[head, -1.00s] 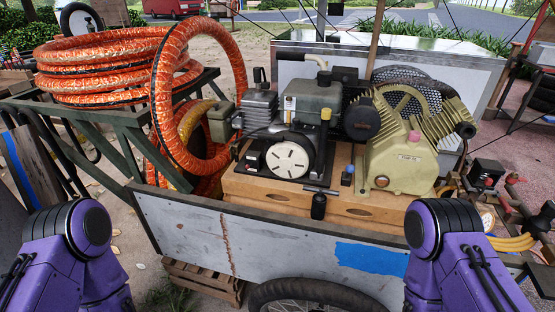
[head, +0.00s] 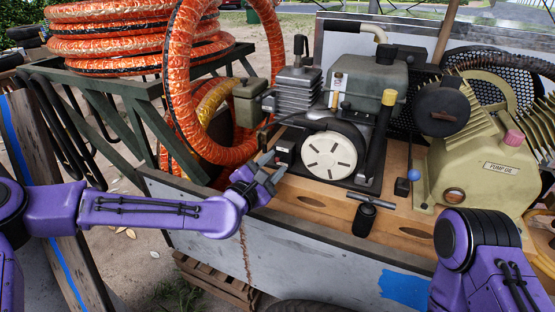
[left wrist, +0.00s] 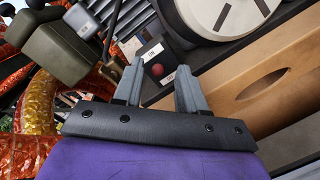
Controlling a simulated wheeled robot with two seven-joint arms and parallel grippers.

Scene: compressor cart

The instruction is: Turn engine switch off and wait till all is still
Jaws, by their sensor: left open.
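The engine (head: 345,120) stands on a wooden board on the cart, with a round white slotted disc (head: 331,158) facing me. The engine switch is a small dark box with labels and a round red button (left wrist: 157,70), low on the engine's left side; in the head view it is small and partly behind my gripper. My left gripper (head: 270,170) is open and empty just in front of that side. In the left wrist view its two grey fingers (left wrist: 160,78) stand on either side of the switch; I cannot tell whether they touch it. My right gripper is out of view.
Orange hose coils (head: 130,40) hang at the left, with one loop close to my left gripper. A T-handle (head: 368,205) sits in front of the engine. A beige pump (head: 490,165) stands at the right. The cart's grey side panel (head: 310,265) is below.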

